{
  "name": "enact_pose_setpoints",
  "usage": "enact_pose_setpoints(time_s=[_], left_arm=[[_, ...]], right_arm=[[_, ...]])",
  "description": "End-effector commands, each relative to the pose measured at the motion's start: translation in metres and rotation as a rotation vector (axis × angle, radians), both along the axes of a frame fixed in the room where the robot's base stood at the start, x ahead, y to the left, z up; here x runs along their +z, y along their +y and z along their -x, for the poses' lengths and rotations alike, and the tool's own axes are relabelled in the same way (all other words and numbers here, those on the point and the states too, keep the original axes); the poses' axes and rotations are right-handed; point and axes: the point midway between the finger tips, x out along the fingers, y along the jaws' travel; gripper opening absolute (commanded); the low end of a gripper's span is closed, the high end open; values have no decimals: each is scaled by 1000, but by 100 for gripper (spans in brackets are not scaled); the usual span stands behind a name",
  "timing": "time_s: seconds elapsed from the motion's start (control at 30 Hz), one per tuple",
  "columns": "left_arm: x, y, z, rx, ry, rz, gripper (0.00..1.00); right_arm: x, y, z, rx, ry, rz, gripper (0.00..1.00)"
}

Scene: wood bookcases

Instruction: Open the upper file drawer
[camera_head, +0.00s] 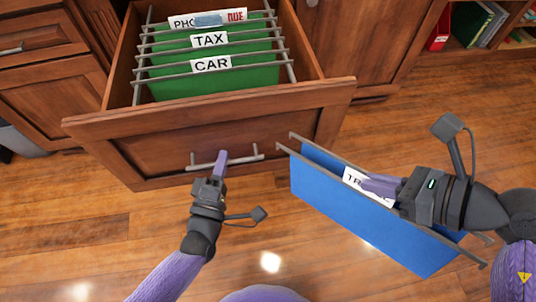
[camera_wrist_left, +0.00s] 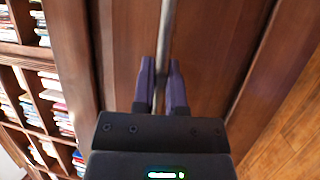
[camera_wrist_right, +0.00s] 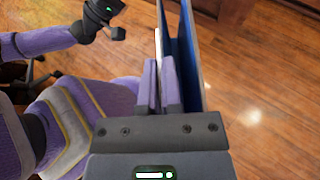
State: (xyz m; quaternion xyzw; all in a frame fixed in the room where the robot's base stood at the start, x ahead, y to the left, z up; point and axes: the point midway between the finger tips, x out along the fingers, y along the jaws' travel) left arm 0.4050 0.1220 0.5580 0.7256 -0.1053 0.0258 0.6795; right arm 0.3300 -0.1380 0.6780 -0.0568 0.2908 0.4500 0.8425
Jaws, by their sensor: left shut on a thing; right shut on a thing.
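The wooden file drawer (camera_head: 135,143) stands pulled out, with green hanging folders (camera_head: 215,75) labelled "TAX" and "CAR" inside on metal rails. Its bar handle (camera_head: 245,159) is on the front face and also shows in the left wrist view (camera_wrist_left: 167,30). My left gripper (camera_head: 221,160) is shut on the handle, its purple fingers (camera_wrist_left: 161,85) on either side of the bar. My right gripper (camera_head: 368,184) is shut on a blue hanging folder (camera_head: 330,195), held in the air right of the drawer. The folder's label is partly hidden by my fingers. The folder also shows in the right wrist view (camera_wrist_right: 184,50).
A closed wooden drawer (camera_head: 35,45) and cabinet door are at the left. A wooden cabinet door (camera_head: 345,40) stands behind the open drawer. A low shelf with a red binder (camera_head: 438,32) and other books is at the top right. The wood floor (camera_head: 420,110) is clear at the right.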

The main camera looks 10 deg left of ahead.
Motion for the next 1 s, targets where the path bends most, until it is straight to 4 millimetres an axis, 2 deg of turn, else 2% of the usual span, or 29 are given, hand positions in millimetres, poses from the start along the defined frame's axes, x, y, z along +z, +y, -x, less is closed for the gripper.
enact_pose_setpoints(time_s=[0.57,0.6,0.73,1.0], left_arm=[[-1,0,0,0,4,0,0],[-1,0,0,0,4,0,24],[-1,0,0,0,3,0,51],[0,0,1,0,1,0,51]], right_arm=[[0,0,0,0,0,0,0],[0,0,0,0,0,0,0],[0,0,0,0,0,0,0],[1,0,0,0,-1,0,0]])
